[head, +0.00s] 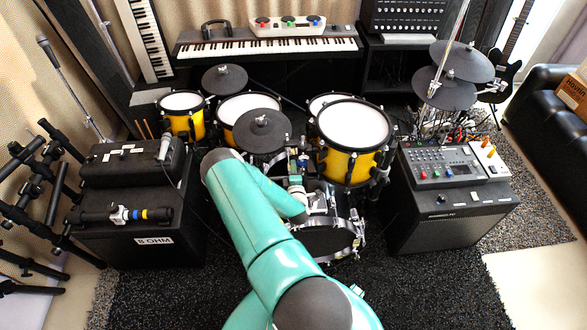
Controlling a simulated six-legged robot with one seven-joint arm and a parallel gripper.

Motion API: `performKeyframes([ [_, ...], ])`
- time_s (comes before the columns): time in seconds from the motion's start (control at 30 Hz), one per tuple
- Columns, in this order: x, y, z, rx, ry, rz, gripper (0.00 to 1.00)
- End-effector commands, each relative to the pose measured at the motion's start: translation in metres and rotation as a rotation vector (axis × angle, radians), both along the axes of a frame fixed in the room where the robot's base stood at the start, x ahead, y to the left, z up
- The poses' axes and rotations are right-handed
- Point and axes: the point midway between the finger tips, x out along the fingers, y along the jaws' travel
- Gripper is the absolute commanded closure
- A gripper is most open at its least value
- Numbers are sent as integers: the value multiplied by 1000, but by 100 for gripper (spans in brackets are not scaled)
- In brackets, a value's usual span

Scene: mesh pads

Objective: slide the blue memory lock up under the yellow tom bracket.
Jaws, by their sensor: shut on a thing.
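My gripper (299,184) is at the drum kit's centre post, above the silver-rimmed drum, at the end of my teal arm. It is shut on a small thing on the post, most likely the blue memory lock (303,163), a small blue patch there. A small green piece shows just beside it. The jaws are too small to see their exact hold. The yellow tom bracket cannot be made out clearly; the large yellow tom (338,160) is right of the post. The gap between lock and bracket cannot be judged.
A dark cymbal pad (263,132) is close at left of the post. The silver-rimmed drum (325,240) sits below. Speaker boxes stand either side; the left one carries a black bar (95,215) with coloured bands, the right one a mixer (440,165).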

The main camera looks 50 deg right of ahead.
Motion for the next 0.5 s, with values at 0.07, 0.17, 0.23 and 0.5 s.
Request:
performKeyframes([
  [0.07,0,0,3,-1,-1,1,100],
  [0.17,1,0,15,-2,1,2,100],
  [0.23,1,0,26,-1,0,2,100],
  [0.5,0,1,39,0,0,1,100],
])
